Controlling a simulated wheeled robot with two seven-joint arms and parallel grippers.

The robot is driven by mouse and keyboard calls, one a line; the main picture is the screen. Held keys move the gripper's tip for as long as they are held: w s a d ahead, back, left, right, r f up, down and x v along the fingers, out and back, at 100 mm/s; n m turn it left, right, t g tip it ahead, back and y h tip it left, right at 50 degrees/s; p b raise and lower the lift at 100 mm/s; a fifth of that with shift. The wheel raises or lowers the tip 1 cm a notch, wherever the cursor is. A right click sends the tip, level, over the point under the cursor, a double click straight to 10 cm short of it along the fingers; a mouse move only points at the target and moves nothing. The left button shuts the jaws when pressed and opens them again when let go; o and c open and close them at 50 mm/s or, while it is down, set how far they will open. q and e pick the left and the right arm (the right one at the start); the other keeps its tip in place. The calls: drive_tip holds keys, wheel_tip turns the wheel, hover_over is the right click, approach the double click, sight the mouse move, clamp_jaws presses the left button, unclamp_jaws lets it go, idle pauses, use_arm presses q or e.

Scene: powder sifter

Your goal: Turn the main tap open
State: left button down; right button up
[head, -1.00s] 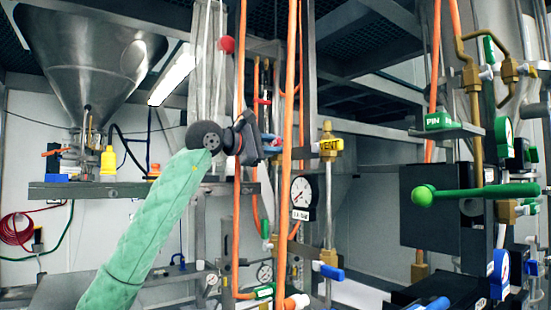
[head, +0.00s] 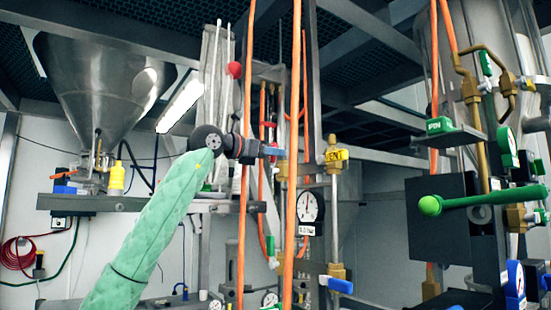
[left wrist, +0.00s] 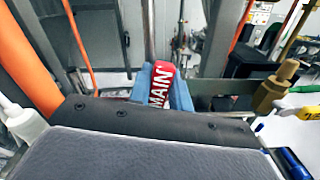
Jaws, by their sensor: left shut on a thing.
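The main tap shows in the left wrist view as a red handle (left wrist: 160,86) with white letters reading MAIN. It sits between the blue fingers of my left gripper (left wrist: 162,92), which is shut on it. In the head view my left arm in its green sleeve reaches up from the lower left. My left gripper (head: 276,151) is at the pipework, just left of the yellow VENT tag. The handle between the fingers is mostly hidden in the head view. My right gripper is not in view.
Orange hoses (head: 293,160) run vertically close to my left gripper. A dial gauge (head: 309,206) hangs below right of it. The yellow VENT handle (head: 336,155) is to the right. A steel hopper (head: 100,90) is at left, and a green lever (head: 480,200) at right.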

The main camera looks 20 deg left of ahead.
use_arm(q)
drive_tip(key=shift+w+a+r+n+b, duration=0.1)
drive_tip(key=shift+w+a+n+b, duration=0.15)
drive_tip(key=shift+n, duration=0.45)
drive_tip(key=shift+w+a+n+b, duration=0.15)
drive_tip(key=shift+a+n, duration=0.15)
drive_tip(key=shift+n, duration=0.4)
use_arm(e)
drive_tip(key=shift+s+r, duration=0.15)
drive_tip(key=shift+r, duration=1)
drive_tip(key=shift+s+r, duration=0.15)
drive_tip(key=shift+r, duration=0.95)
use_arm(q)
drive_tip(key=c, duration=1.3)
unclamp_jaws()
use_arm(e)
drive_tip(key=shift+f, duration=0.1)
